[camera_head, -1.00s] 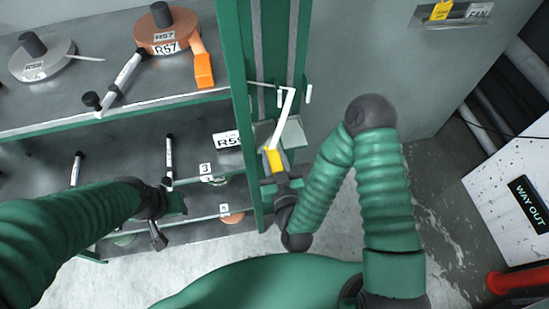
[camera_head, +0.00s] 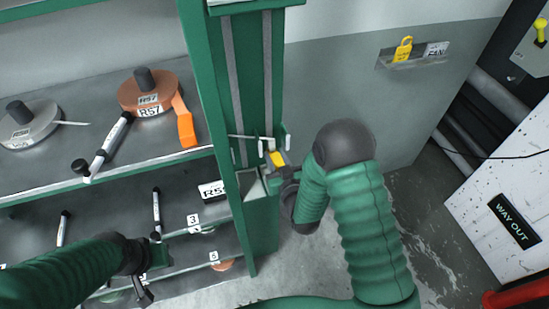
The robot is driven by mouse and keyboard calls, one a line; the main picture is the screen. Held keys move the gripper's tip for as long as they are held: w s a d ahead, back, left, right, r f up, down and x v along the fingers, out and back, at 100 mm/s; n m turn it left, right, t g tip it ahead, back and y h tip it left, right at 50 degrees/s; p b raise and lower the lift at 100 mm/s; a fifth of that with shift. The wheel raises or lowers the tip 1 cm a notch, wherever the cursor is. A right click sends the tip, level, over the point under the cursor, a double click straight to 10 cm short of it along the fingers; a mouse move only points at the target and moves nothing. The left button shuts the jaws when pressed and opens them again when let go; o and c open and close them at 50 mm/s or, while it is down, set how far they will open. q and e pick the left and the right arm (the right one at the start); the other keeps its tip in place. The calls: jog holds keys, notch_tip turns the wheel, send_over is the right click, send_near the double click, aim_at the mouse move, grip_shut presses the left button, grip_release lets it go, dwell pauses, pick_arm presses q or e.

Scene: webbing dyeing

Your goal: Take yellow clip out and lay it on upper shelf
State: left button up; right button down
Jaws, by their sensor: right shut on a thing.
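The yellow clip (camera_head: 277,158) is at the front of the green post, above a small pale bracket or tray (camera_head: 252,185). My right gripper (camera_head: 280,163) is shut on it; the fingers are small and partly hidden in this view. Whether the clip still touches the post's fittings cannot be told. The upper shelf (camera_head: 60,170) is grey with a green front edge, at left. My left gripper (camera_head: 150,262) is in front of the lower shelves, left of the post; its jaws are too unclear to read.
On the upper shelf stand a grey reel (camera_head: 28,125), a copper-coloured reel (camera_head: 150,92) with an orange strap end (camera_head: 186,128), and a black-and-white marker-like stick (camera_head: 105,148). Bare shelf shows between them.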

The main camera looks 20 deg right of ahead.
aim_at(276, 156)
notch_tip(276, 156, up, 13)
jog(key=p, duration=1.2)
jog(key=s+p, duration=0.1)
jog(key=s, duration=1)
jog(key=shift+d, duration=0.3)
jog(key=shift+f, duration=0.25)
